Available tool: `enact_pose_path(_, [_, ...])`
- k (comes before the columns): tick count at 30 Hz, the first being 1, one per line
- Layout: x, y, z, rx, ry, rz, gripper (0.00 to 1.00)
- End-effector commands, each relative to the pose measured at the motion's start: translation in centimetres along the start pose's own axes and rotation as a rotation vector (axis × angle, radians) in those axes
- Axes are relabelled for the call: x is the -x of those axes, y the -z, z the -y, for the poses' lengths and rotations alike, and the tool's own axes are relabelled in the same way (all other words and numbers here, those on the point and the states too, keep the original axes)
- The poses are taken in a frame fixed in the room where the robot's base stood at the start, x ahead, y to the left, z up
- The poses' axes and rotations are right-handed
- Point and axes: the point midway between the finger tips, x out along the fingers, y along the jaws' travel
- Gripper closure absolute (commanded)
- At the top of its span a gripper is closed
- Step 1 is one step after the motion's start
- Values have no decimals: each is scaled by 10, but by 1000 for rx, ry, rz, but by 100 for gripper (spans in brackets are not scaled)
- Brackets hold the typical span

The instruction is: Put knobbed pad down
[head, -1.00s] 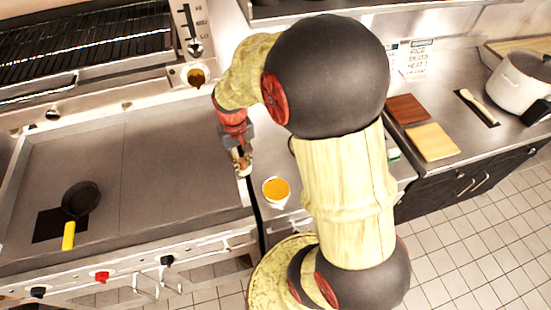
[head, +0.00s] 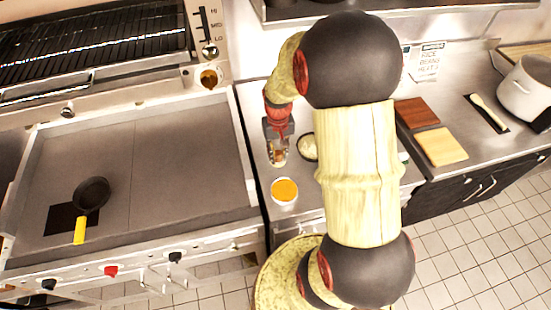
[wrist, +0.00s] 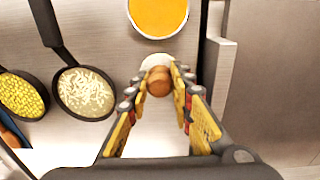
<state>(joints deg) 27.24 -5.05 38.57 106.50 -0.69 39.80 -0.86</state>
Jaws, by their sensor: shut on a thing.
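The knobbed pad (wrist: 158,80) shows a round brown wooden knob between my fingertips in the wrist view, with a pale rounded part around its far side. Its underside is hidden, and I cannot tell whether it touches the counter. My gripper (wrist: 162,92) is shut on the knob. In the head view my gripper (head: 277,158) points down over the steel counter strip right of the griddle, just behind the bowl of orange sauce (head: 284,191). The sauce bowl also shows at the top of the wrist view (wrist: 158,14).
A pan of rice (wrist: 85,92) and a pan of yellow grains (wrist: 20,95) lie left in the wrist view. Two boards (head: 440,147) and a pot (head: 525,88) stand right.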

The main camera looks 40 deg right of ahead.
Motion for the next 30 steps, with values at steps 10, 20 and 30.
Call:
enact_pose_path(10, [-39, 31, 0, 0, 0, 0, 100])
enact_pose_path(20, [-74, 36, 1, 0, 0, 4, 100])
enact_pose_path(30, [-77, 36, 1, 0, 0, 0, 100])
